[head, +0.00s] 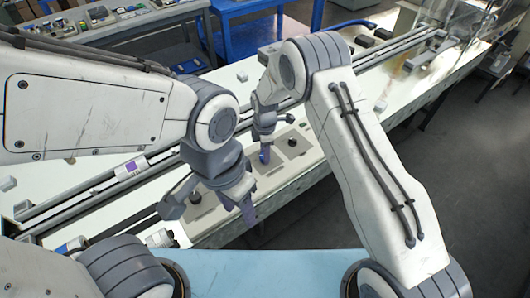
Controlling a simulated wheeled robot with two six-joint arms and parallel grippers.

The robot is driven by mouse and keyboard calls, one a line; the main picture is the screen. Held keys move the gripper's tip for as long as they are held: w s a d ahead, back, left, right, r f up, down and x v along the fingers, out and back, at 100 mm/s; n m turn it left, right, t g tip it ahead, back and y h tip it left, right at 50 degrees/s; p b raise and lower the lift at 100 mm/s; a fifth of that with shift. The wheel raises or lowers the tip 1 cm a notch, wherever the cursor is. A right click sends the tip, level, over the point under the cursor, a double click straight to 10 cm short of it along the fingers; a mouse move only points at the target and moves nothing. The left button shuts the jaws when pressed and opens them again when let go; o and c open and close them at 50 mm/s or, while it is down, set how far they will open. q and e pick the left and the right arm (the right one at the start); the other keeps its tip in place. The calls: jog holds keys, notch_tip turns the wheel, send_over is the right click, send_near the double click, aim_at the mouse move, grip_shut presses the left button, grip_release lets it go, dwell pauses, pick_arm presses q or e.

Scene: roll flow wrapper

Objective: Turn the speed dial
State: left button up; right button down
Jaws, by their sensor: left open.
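A grey control panel (207,213) lies along the near edge of the white machine bed. A dark round knob (196,197) stands on its left part and a smaller dark knob (293,142) on its right part. I cannot tell which is the speed dial. My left gripper (248,209) points down, open, just right of the left knob and apart from it. It hides part of the panel. My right gripper (265,156) points down over the panel, left of the right knob. Its fingers are too small to tell open from shut.
A long rail (372,52) runs along the machine behind the panel. Small white blocks (242,76) sit on the bed. A blue table (240,12) stands at the back. Grey floor (460,200) is free at the right. My two arms are close together over the bed.

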jog(key=shift+m, duration=0.4)
jog(key=m+b, duration=0.2)
jog(key=m, duration=0.1)
jog(key=shift+m, duration=0.4)
jog(key=m+b, duration=0.1)
jog(key=m, duration=0.5)
jog(key=shift+b, duration=0.35)
jog(key=m+b, duration=0.1)
jog(key=m, duration=0.5)
jog(key=shift+m, duration=0.3)
jog(key=m, duration=0.6)
jog(key=shift+r+m, duration=0.1)
jog(key=shift+m, duration=0.2)
jog(key=shift+c, duration=1.9)
grip_release()
jog(key=shift+b, duration=0.3)
